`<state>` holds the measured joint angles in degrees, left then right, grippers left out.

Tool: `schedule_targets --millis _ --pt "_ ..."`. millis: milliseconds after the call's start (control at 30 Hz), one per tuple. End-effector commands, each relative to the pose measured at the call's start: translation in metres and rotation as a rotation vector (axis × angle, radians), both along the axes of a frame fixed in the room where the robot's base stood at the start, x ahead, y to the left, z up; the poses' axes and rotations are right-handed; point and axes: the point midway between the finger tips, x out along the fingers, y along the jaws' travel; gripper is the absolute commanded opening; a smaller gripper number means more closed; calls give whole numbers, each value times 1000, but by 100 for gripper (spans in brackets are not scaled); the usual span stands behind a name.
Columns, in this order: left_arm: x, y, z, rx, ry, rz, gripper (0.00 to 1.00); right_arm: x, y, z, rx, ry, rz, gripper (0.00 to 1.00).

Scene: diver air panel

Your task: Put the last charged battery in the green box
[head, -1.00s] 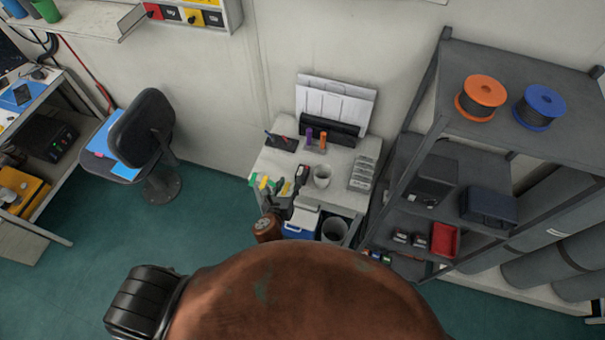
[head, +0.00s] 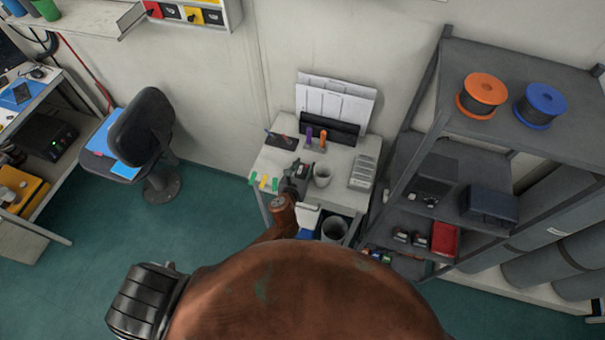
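Small dark-and-red blocks (head: 401,235), possibly batteries, sit on the grey shelf at the right. I cannot make out a green box; small green and yellow tabs (head: 264,183) show at the table's left edge. My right gripper is not in view.
A bin (head: 334,229) stands below. The grey shelf unit (head: 520,75) closes off the right. A red tray (head: 445,239) sits on it.

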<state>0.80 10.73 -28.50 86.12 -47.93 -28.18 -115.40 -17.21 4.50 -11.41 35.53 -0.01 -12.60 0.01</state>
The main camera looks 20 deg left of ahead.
Motion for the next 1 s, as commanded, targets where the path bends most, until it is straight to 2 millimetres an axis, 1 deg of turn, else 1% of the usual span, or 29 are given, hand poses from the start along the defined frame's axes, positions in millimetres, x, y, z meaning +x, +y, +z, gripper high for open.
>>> schedule_targets --millis 33,100,167,433,900,967,1000 --pt "7 -1 -4 -1 0 0 36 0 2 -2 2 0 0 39" --pt "15 -1 -7 -1 0 1 36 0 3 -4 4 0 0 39" --pt "20 -1 -9 -1 0 0 36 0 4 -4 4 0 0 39" --pt "22 -1 -10 0 0 0 36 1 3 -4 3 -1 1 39" --pt "22 -1 -9 0 0 0 5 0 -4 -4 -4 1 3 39" --pt "22 -1 -9 0 0 0 0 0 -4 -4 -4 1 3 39" --pt "22 -1 -9 0 0 0 0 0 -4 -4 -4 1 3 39"
